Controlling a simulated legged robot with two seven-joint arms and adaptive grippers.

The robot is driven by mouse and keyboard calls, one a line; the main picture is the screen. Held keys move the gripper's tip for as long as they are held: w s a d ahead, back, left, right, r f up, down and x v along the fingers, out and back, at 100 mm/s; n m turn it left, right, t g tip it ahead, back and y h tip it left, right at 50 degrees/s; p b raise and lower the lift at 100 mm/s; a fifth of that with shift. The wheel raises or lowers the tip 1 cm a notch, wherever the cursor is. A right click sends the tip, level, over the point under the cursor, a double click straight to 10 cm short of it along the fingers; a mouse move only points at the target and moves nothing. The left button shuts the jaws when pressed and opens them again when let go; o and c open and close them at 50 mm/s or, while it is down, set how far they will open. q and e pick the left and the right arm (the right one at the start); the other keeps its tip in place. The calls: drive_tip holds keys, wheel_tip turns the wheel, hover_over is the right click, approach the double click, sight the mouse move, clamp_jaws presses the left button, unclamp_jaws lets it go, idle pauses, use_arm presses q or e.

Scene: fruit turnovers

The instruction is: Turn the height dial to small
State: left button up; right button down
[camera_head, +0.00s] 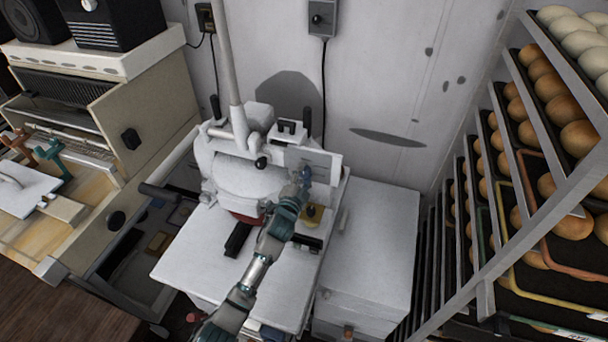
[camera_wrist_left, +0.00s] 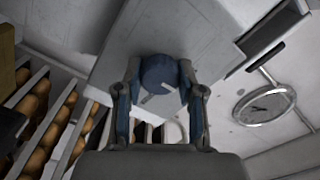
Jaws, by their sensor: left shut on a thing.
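The height dial (camera_wrist_left: 160,74) is a round blue knob with a pale mark, on the grey panel (camera_wrist_left: 213,42) of the white machine (camera_head: 240,180). In the wrist view my left gripper (camera_wrist_left: 158,88) has one finger on each side of the dial and is shut on it. In the head view my left gripper (camera_head: 303,179) reaches up to the machine's panel (camera_head: 322,160), and the dial there is mostly hidden by the fingers. Any size labels around the dial are too small to read. My right gripper is in neither view.
A rack (camera_head: 495,200) of trays with bread rolls stands at the right. A white cabinet (camera_head: 370,250) is beside the machine. A beige machine (camera_head: 130,110) stands at the left. A round clock (camera_wrist_left: 264,106) is on the wall in the wrist view.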

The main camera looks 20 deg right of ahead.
use_arm(q)
drive_tip(key=shift+f, duration=0.45)
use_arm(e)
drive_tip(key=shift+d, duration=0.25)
use_arm(q)
drive_tip(key=o, duration=1)
drive_tip(key=shift+o, duration=0.7)
drive_tip(key=shift+d+r, duration=0.1)
drive_tip(key=shift+r, duration=0.1)
drive_tip(key=v, duration=1.1)
drive_tip(key=shift+s+a, duration=0.25)
drive_tip(key=shift+s, duration=0.05)
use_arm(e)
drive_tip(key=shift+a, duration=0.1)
use_arm(q)
drive_tip(key=shift+f, duration=0.1)
